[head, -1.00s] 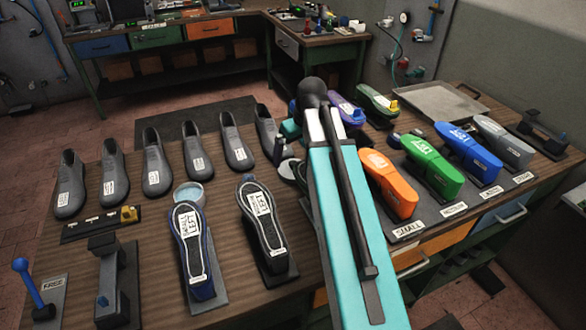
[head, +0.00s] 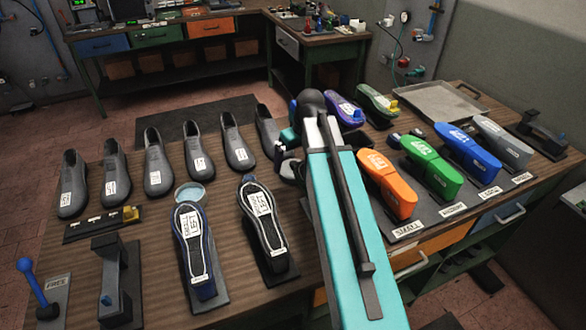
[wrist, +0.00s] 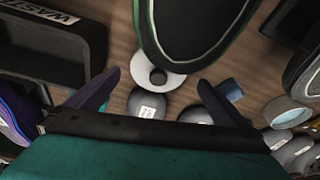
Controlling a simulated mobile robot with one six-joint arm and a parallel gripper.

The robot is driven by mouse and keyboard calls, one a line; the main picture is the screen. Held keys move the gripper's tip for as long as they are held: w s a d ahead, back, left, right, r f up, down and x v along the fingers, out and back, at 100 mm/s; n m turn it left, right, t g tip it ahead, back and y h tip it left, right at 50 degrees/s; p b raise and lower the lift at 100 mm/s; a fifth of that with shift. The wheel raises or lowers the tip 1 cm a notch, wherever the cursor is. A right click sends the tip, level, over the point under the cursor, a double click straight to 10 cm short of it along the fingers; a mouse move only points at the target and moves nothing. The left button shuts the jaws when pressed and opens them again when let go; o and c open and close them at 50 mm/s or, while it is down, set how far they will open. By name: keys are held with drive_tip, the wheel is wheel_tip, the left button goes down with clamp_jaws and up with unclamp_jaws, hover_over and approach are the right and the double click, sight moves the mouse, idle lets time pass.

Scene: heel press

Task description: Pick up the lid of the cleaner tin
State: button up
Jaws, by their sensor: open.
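A round tin with a pale blue top (head: 190,194) stands on the bench behind the small left sole in the head view. It also shows at the right edge of the wrist view (wrist: 288,112). I cannot tell whether the pale top is a lid or the tin's contents. My gripper (wrist: 160,78) is open and empty above the bench, away to the right of this tin in the head view. A white ring-shaped disc (wrist: 172,80) and grey rounded items with labels (wrist: 148,104) show between and below its fingers. My arm hides most of the gripper in the head view.
Grey lasts (head: 154,165) stand in a row on the left. Two dark soles (head: 262,228) lie at the front centre. Orange (head: 388,183), green and blue lasts stand on the right. A dark bin (wrist: 50,45) is left of the gripper in the wrist view.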

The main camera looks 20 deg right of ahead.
drive_tip(key=shift+p+x, duration=0.6)
drive_tip(key=shift+x, duration=1.15)
drive_tip(key=shift+d, duration=0.1)
drive_tip(key=c, duration=0.6)
